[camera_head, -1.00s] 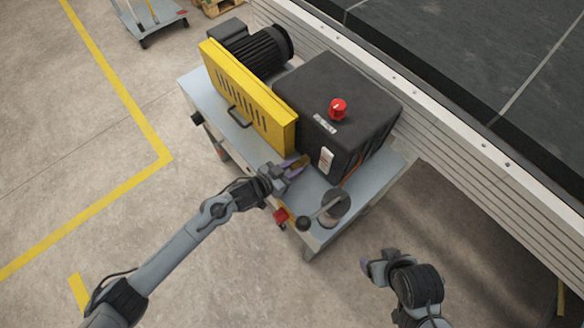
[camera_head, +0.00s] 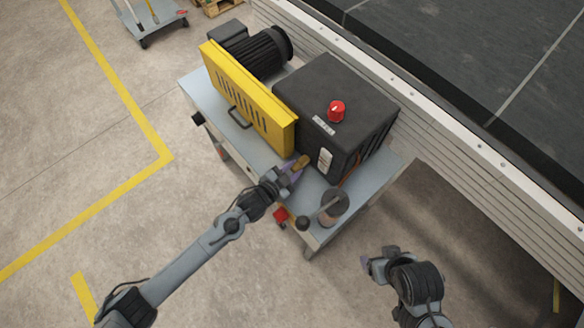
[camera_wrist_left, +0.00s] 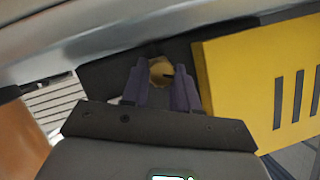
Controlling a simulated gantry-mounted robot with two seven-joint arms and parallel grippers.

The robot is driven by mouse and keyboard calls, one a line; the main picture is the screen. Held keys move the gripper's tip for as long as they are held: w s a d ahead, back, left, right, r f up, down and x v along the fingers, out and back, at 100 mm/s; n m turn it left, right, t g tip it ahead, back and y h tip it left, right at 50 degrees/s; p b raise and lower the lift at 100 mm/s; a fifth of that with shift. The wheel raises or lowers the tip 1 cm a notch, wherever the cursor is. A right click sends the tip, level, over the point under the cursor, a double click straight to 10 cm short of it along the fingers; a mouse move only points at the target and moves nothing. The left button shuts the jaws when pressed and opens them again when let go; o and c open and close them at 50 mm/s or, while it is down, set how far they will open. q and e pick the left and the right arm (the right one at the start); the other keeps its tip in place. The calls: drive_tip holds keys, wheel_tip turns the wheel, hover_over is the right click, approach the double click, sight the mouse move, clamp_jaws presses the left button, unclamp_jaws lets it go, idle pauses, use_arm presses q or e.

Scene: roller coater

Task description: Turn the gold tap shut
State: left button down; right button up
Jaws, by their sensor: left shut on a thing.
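The gold tap (camera_head: 300,162) sits low by the black box, near the end of the yellow guard. In the left wrist view the gold tap (camera_wrist_left: 159,72) shows between the two purple fingertips. My left gripper (camera_head: 290,171) is shut on the gold tap; in the left wrist view its fingers (camera_wrist_left: 160,85) lie on either side of it. Part of the tap is hidden by the fingers. My right gripper (camera_head: 379,263) hangs at the lower right, over the floor and away from the machine; its jaw gap is not clear.
The yellow guard (camera_head: 246,97) stands just left of the tap. The black box (camera_head: 340,110) bears a red knob (camera_head: 336,111). A lever with a dark ball (camera_head: 303,223) and a round cup (camera_head: 334,204) stand near the bench's front corner.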

use_arm(q)
drive_tip(key=shift+d+m+t, duration=0.1)
drive_tip(key=shift+m+t, duration=0.3)
drive_tip(key=shift+m, duration=0.2)
drive_tip(key=c, duration=0.8)
unclamp_jaws()
drive_tip(key=shift+c, duration=0.2)
drive_tip(key=shift+s+a+r+p, duration=0.2)
drive_tip(key=shift+s+a+p, duration=0.15)
drive_tip(key=shift+s, duration=0.15)
drive_tip(key=p+v, duration=0.2)
drive_tip(key=v, duration=0.7)
drive_tip(key=shift+s+r, duration=0.15)
drive_tip(key=shift+s, duration=0.1)
